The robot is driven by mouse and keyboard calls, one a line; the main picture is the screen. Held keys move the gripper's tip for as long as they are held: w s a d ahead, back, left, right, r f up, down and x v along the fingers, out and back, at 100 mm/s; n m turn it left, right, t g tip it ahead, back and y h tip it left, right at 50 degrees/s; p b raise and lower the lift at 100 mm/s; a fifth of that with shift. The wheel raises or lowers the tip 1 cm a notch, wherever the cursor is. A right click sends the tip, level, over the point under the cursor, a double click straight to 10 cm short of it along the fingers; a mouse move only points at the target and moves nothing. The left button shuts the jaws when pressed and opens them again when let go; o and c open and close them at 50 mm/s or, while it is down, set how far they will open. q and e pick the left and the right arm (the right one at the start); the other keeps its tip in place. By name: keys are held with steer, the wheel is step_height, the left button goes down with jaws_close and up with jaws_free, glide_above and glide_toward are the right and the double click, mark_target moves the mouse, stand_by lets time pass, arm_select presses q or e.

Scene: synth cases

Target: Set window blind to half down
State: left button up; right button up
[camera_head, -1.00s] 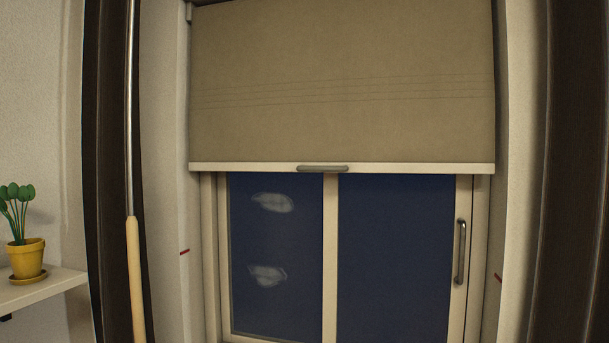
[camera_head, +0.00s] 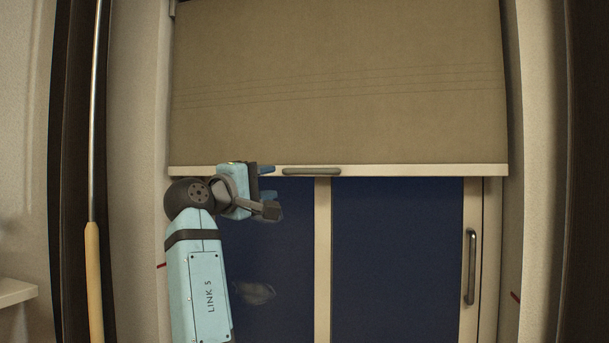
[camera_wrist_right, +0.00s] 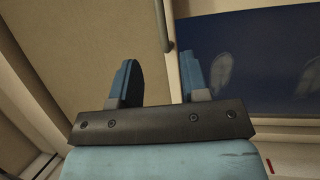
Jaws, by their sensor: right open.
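The beige window blind (camera_head: 340,110) hangs over the upper part of the window, its white bottom bar (camera_head: 420,170) level and above the red marks on the left (camera_head: 161,265) and right (camera_head: 515,297) side walls. A grey handle (camera_head: 311,171) sits mid-bar. My right gripper (camera_head: 274,190) is open just left of the handle, around bar height, apart from it. My left gripper is not in view.
A sliding window (camera_head: 395,260) with dark panes and its own vertical handle (camera_head: 471,266) is below the blind. A rod with a wooden grip (camera_head: 94,280) hangs at left. A white shelf (camera_head: 15,292) juts in at the left edge.

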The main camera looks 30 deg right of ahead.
mark_target(305, 172)
steer(key=p+x, duration=0.3)
steer(key=x, duration=0.9)
steer(key=shift+w+d, duration=0.1)
steer(key=shift+d, duration=0.25)
steer(key=shift+w+d, duration=0.1)
steer(key=shift+d, duration=0.3)
jaws_close()
